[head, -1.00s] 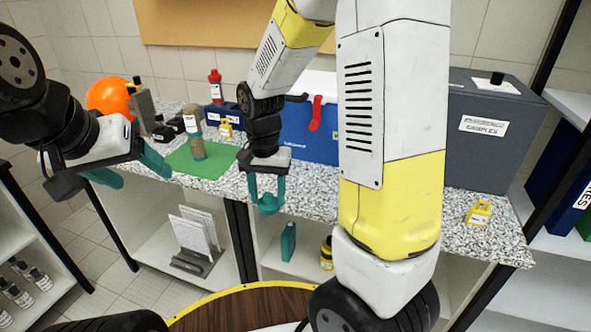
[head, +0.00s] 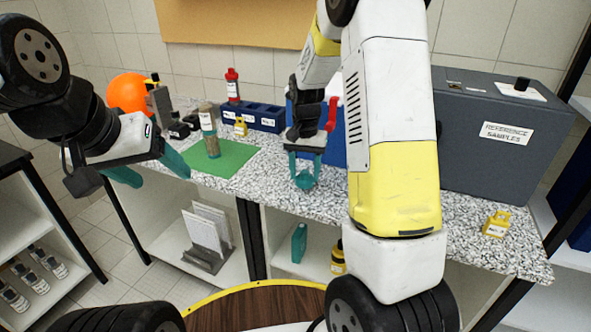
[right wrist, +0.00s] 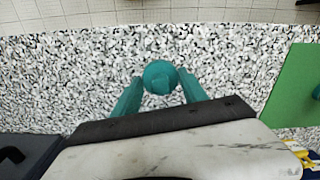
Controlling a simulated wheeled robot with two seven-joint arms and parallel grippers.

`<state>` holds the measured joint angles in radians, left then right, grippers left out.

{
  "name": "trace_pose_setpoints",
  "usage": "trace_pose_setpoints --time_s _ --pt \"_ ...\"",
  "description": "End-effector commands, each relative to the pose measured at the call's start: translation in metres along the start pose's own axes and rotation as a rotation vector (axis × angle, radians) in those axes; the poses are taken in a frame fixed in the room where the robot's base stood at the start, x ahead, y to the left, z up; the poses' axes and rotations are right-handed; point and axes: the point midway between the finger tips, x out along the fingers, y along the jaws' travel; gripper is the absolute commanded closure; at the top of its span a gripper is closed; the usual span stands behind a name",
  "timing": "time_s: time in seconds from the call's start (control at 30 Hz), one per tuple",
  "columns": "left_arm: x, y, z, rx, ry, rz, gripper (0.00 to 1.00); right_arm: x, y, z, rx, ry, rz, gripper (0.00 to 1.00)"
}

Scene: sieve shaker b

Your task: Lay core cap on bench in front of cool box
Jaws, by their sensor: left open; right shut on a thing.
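The core cap, a small teal round piece (head: 306,181), is between the fingers of my right gripper (head: 305,170), which is shut on it. The cap also shows between the fingertips in the right wrist view (right wrist: 161,77). It is over the speckled bench (head: 262,190), in front of the blue cool box (head: 338,140); I cannot tell whether it touches the bench. My right arm hides much of the cool box; its red latch (head: 331,113) shows. My left gripper (head: 150,171) is open and empty, by the bench's left front edge.
A green mat (head: 235,158) with a core tube (head: 210,135) on it lies to the left. A grey reference samples case (head: 470,150) and a yellow tagged block (head: 496,224) are at the right. An orange ball (head: 127,92) is at the back left. Bench around the cap is clear.

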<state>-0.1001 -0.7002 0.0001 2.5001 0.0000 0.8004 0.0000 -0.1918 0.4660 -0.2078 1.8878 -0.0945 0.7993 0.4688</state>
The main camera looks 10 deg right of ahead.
Motion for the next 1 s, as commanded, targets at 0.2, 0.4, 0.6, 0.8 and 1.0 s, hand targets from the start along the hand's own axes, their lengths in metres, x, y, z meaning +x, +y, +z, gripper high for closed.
trace_pose_setpoints --time_s 0.2,0.4,0.6,0.8,1.0 --pt "0.000 0.000 0.000 0.000 0.000 0.000 0.30 0.025 0.001 -0.005 0.000 -0.004 0.002 0.98" --pt "0.000 0.000 0.000 0.000 0.000 0.000 0.30 0.036 0.000 -0.006 0.000 0.001 -0.001 0.98" --pt "0.000 0.000 0.000 0.000 0.000 0.000 0.30 0.037 0.001 -0.006 0.000 0.000 0.000 0.98" --pt "0.000 0.000 0.000 0.000 0.000 0.000 0.30 0.038 0.001 -0.006 0.001 0.001 -0.001 0.28" --pt "0.000 0.000 0.000 0.000 0.000 0.000 0.30 0.038 0.001 -0.006 0.001 0.001 -0.001 0.28"
